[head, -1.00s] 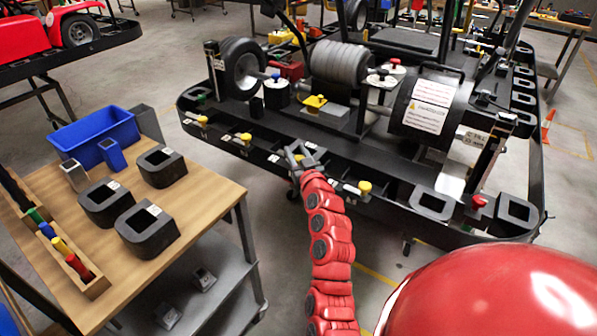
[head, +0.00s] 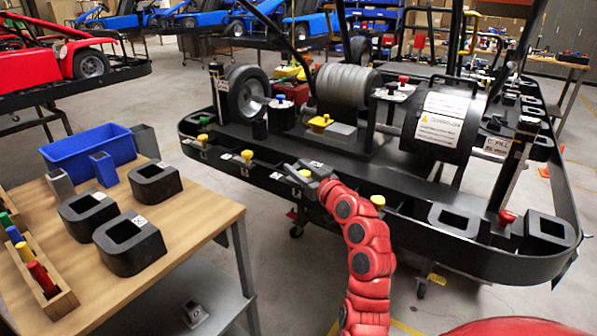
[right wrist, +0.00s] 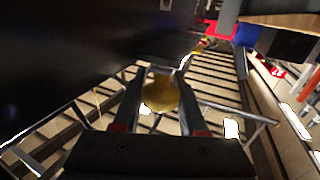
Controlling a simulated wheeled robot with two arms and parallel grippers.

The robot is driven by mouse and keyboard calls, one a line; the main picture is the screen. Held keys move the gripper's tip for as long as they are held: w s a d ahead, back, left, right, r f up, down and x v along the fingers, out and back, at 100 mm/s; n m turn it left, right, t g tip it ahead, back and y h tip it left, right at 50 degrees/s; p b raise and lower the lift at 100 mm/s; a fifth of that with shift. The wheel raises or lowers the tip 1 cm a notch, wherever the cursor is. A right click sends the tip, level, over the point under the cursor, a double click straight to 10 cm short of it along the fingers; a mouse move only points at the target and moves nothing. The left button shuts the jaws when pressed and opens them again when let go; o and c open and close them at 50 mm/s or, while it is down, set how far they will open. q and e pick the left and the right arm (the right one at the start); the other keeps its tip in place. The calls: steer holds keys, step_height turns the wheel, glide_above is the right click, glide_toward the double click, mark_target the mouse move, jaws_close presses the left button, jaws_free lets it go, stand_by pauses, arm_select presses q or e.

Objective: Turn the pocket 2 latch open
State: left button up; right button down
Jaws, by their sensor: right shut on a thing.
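My right gripper (head: 308,172) is at the near side rail of the black kart stand (head: 410,212). In the right wrist view, the gripper's two fingers (right wrist: 160,100) stand on either side of a round yellow latch knob (right wrist: 160,92) and are shut on it. Other yellow knobs show along the same rail, one to the left (head: 247,156) and one to the right (head: 377,200) of the gripper. I cannot read the pocket numbers or tell how far the held latch is turned. My left gripper is not in view.
A wooden table (head: 200,215) at left holds black blocks with square holes (head: 131,243), a blue bin (head: 90,148) and a rack of coloured pegs (head: 50,295). A wheel (head: 248,93) and a dark drum (head: 440,118) sit on the stand. Floor shows between table and stand.

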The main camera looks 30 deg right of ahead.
steer(key=shift+f, duration=0.1)
steer(key=shift+c, duration=2.3)
jaws_free()
steer(key=shift+w, duration=0.1)
steer(key=s, duration=1.7)
steer(key=shift+s, duration=0.25)
steer(key=shift+s+d, duration=0.1)
